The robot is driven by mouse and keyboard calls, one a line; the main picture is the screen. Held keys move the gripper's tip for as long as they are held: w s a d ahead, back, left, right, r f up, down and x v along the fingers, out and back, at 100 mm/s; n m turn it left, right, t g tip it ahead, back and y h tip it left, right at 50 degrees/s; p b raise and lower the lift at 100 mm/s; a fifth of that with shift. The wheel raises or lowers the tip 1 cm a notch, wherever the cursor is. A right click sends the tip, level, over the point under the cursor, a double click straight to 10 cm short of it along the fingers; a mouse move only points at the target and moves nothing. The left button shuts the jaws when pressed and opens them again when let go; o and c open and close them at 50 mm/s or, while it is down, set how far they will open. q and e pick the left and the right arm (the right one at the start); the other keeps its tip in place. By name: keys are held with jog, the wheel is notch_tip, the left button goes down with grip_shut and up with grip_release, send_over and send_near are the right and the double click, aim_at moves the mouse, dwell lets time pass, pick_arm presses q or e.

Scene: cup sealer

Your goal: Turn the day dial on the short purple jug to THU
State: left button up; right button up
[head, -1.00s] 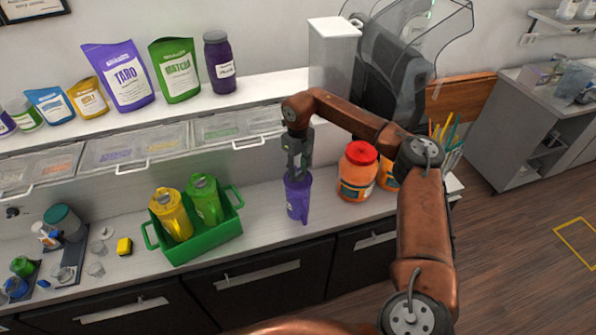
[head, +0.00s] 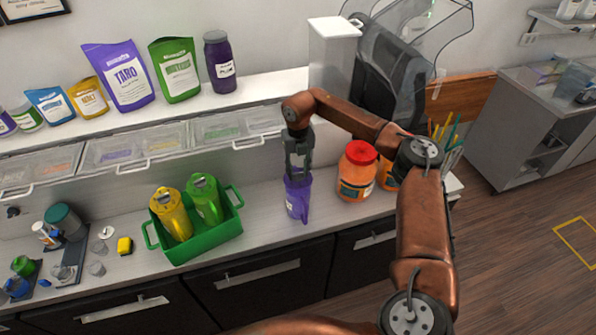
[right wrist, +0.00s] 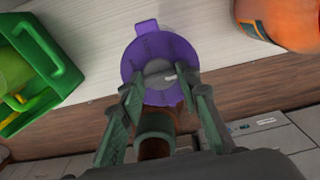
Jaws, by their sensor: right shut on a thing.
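The short purple jug (head: 297,204) stands upright on the counter, right of the green caddy. My right gripper (head: 298,172) points down at its top from above. In the right wrist view the jug (right wrist: 160,47) shows from above, with a round purple lid and a grey day dial (right wrist: 158,68) at its middle. The fingers of my right gripper (right wrist: 162,92) stand on either side of the dial and are shut on it. The day letters are too small to read, so I cannot tell the dial's setting. My left gripper is not in view.
The green caddy (head: 205,246) with a yellow jug (head: 174,218) and a green jug (head: 207,198) stands to the left. An orange jar (head: 356,176) with a red lid stands close on the right. Covered bins (head: 150,150) and a shelf are behind.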

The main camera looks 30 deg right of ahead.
aim_at(298, 173)
jog(key=o, duration=1.1)
notch_tip(298, 173, up, 12)
jog(key=shift+r, duration=0.1)
dwell(0.5)
